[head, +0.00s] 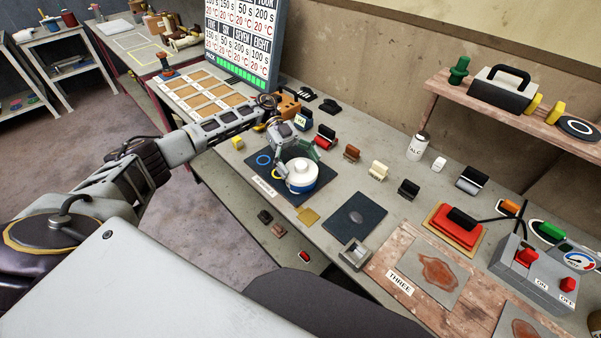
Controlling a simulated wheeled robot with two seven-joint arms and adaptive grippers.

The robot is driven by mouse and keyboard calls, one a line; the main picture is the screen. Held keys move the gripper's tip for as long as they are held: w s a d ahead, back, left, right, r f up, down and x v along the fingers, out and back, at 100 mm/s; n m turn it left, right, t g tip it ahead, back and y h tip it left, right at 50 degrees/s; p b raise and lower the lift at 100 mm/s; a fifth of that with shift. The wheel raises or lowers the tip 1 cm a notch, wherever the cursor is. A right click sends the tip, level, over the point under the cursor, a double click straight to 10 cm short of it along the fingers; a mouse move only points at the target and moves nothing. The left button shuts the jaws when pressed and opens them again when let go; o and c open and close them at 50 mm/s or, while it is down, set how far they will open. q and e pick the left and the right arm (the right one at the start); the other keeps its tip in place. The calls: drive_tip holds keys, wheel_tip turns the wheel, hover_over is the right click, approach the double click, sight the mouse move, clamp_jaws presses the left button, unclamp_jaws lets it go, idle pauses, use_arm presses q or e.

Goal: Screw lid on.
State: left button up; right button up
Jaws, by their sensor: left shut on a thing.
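A round container with a white lid (302,172) and a dark blue lower part (303,187) stands on a dark mat (262,180) on the bench. The lid sits on top of it; whether it is threaded on I cannot tell. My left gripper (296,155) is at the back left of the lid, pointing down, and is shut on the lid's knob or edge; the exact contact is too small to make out. A green part shows beside the fingers. My right gripper is out of view.
A second dark mat (356,218) lies to the right, with a small yellow square (307,217) between. Several coloured blocks and a white ALC bottle (418,147) stand behind. A red-buttoned control box (541,272) and a wooden board (398,262) are at the right.

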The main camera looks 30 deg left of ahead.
use_arm(q)
drive_tip(key=shift+f+m+g+y+b, duration=0.1)
drive_tip(key=shift+m+g+y+b, duration=0.2)
drive_tip(key=shift+m+g+b, duration=0.3)
